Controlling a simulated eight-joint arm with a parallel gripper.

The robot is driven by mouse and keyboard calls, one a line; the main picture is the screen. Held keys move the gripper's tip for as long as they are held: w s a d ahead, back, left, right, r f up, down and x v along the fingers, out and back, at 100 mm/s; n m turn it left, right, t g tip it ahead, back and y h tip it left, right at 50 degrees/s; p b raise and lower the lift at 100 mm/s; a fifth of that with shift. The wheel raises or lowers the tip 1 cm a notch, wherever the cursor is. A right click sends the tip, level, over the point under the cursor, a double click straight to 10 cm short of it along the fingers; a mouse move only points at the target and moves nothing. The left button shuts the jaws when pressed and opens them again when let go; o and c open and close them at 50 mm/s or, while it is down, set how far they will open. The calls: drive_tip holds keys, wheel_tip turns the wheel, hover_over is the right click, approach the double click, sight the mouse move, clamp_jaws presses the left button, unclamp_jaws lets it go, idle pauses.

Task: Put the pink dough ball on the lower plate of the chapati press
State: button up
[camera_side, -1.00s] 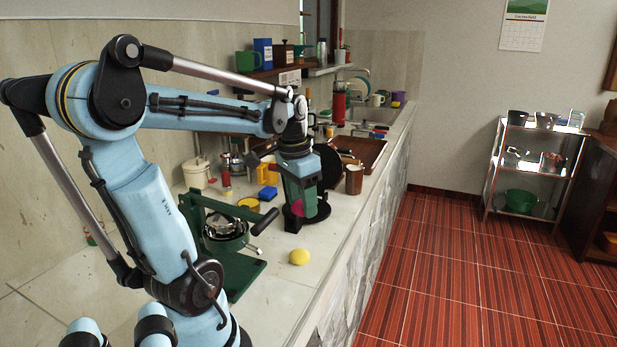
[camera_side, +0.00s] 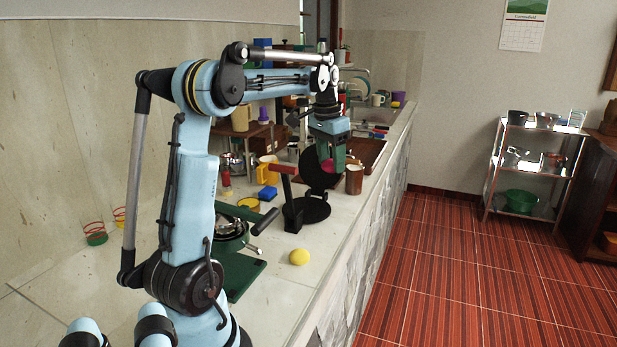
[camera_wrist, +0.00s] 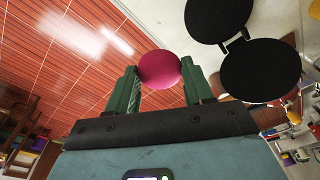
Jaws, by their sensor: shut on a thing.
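The pink dough ball (camera_side: 327,165) is pinched between the green fingers of my gripper (camera_side: 331,158), raised above the counter. In the wrist view the ball (camera_wrist: 160,69) sits between the tips of my gripper (camera_wrist: 160,78). The chapati press is open. Its round black lower plate (camera_side: 313,211) lies bare and its upper plate (camera_side: 318,178) stands raised behind it. In the side view my gripper is at the upper plate's right edge, above and beyond the lower plate; the depth between them is hard to tell.
A yellow ball (camera_side: 299,257) lies near the counter's front edge. A green-based press with a metal bowl (camera_side: 232,228) stands left of it. The counter around the yellow ball is clear.

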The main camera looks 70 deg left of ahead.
drive_tip(key=w+a+f, duration=0.1)
drive_tip(key=w+a, duration=0.1)
drive_tip(key=w, duration=0.1)
hover_over(307, 208)
wheel_tip(307, 208, down, 12)
drive_tip(key=shift+s+f, duration=0.15)
drive_tip(key=shift+f, duration=1.9)
drive_tip(key=shift+f, duration=0.1)
drive_tip(key=o, duration=1)
drive_tip(key=shift+o, duration=0.2)
